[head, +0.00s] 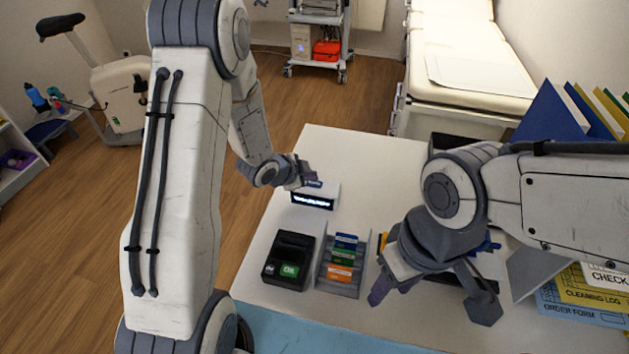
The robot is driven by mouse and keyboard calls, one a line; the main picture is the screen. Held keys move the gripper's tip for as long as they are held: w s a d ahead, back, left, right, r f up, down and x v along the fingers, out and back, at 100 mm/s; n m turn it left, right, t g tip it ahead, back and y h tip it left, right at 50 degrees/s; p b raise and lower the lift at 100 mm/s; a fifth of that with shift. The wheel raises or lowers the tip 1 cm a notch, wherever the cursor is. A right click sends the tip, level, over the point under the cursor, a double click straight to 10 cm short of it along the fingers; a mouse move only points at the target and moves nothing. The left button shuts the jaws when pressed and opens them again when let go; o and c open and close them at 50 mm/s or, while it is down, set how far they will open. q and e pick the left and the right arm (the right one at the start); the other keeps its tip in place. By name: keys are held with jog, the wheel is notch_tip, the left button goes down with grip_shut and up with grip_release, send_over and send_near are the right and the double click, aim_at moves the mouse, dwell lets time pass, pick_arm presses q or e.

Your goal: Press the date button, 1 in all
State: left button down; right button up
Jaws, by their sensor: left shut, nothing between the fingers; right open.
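A small white box with a dark lit display (314,201) stands on the white table (345,143). My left gripper (313,184) is shut and empty, with its tips at the top of this box; I cannot tell whether they touch it. The top of the box is partly hidden by the gripper, and I cannot make out a button marked date. My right gripper (431,297) is open and empty over the right part of the table, with its fingers spread wide.
A black device with a green OK key (289,270) and a grey rack of coloured cards (342,265) stand in front of the box. Labelled folders (585,300) lie at the right, and upright binders (560,110) stand behind my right arm. The table's far left part is clear.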

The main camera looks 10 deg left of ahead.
aim_at(311, 185)
pick_arm(q)
jog(key=shift+r, duration=0.25)
notch_tip(311, 185, up, 5)
jog(key=p, duration=0.4)
jog(key=shift+f, duration=0.1)
dwell(0.8)
jog(key=s+d+r+n+g+y, duration=0.35)
jog(key=s+d+r, duration=0.6)
jog(key=s, duration=0.35)
jog(key=s+d+r+n+g, duration=0.1)
jog(key=s+r+g, duration=0.1)
jog(key=s, duration=0.7)
jog(key=s+r+n+g, duration=0.2)
jog(key=s+g, duration=0.1)
jog(key=s, duration=0.7)
jog(key=shift+s+d+r+h, duration=0.3)
jog(key=shift+d+h, duration=0.05)
jog(key=shift+d, duration=0.05)
